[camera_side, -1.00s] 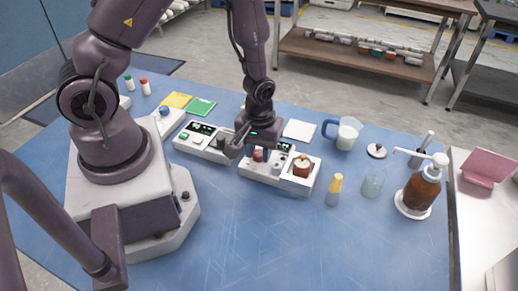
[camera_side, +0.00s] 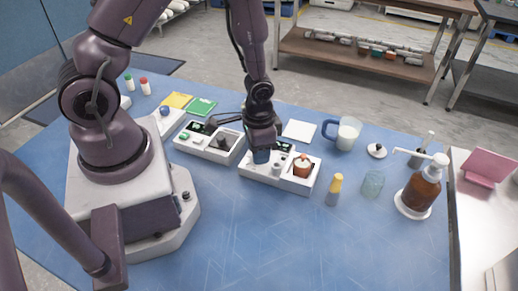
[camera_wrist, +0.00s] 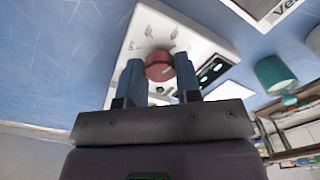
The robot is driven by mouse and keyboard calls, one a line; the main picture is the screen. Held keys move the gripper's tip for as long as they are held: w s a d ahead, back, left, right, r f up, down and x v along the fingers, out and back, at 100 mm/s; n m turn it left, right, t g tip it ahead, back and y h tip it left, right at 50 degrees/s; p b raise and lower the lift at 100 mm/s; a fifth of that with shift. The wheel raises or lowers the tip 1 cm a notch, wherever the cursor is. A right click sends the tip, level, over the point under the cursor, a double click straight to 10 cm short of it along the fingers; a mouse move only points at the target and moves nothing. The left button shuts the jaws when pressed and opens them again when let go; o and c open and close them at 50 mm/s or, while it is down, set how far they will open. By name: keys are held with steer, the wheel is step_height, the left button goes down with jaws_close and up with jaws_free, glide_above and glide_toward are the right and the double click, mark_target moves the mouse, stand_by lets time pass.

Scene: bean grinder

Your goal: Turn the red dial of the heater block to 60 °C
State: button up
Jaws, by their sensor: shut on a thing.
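The white heater block (camera_side: 258,178) sits mid-table in the side view, with an orange-brown pot (camera_side: 303,166) on its right part and a grey knob on its front. My gripper (camera_side: 261,157) points down over the block's left part and hides the red dial there. In the wrist view the red dial (camera_wrist: 158,66) sits between the two blue fingers of my gripper (camera_wrist: 158,80), which are shut on it. A pale mark shows on the dial's side. Small markings surround the dial on the white top, too small to read.
A second white device (camera_side: 205,147) stands close to the left of the heater block. A yellow-topped bottle (camera_side: 335,190), a glass (camera_side: 372,184) and a blue-handled jug (camera_side: 346,133) stand to the right. A white square (camera_side: 299,131) lies behind. The table in front is clear.

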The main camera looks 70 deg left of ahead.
steer(key=m, duration=0.4)
steer(key=shift+m, duration=0.7)
steer(key=o, duration=0.9)
step_height(320, 180, up, 13)
stand_by(0.4)
